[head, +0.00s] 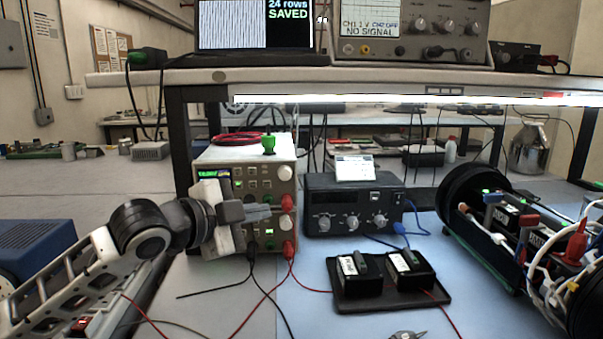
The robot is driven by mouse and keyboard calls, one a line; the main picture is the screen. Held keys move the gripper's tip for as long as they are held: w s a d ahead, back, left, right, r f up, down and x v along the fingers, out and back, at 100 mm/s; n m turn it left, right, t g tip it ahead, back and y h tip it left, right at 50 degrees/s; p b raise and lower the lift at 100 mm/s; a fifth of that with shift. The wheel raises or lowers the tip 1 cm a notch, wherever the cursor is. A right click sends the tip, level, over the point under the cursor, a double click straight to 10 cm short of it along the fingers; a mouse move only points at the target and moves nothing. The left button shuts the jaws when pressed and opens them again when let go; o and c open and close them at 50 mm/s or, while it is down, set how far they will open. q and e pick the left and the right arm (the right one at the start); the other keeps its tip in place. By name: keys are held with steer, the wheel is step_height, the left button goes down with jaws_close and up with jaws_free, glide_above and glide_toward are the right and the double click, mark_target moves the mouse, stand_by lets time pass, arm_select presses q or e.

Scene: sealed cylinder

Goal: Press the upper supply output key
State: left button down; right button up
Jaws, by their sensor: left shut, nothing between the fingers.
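Two beige bench supplies are stacked under the shelf. The lower supply (286,222) has a lit green key. My left gripper (266,212) is shut and empty in front of the stack, its fingers pointing right. It and its wrist cover part of both front panels. I cannot tell whether the fingertips touch a panel, nor which upper key is the output key.
A dark instrument (318,210) stands right of the supplies. A black tray (390,300) with two black blocks lies in front. Red and black leads cross the table. A shelf (300,76) hangs above.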

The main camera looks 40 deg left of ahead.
mark_target(267, 184)
arm_select(q)
steer(key=w+a, duration=0.5)
steer(key=w, duration=0.2)
steer(key=shift+a, duration=0.35)
arm_select(e)
steer(key=shift+s+f, duration=0.2)
steer(key=shift+f, duration=0.2)
arm_select(q)
steer(key=shift+r, duration=0.1)
arm_select(e)
steer(key=shift+w+r, duration=0.1)
steer(key=shift+r, duration=0.05)
stand_by(1.3)
arm_select(q)
steer(key=shift+w, duration=0.1)
arm_select(e)
steer(key=shift+r, duration=0.15)
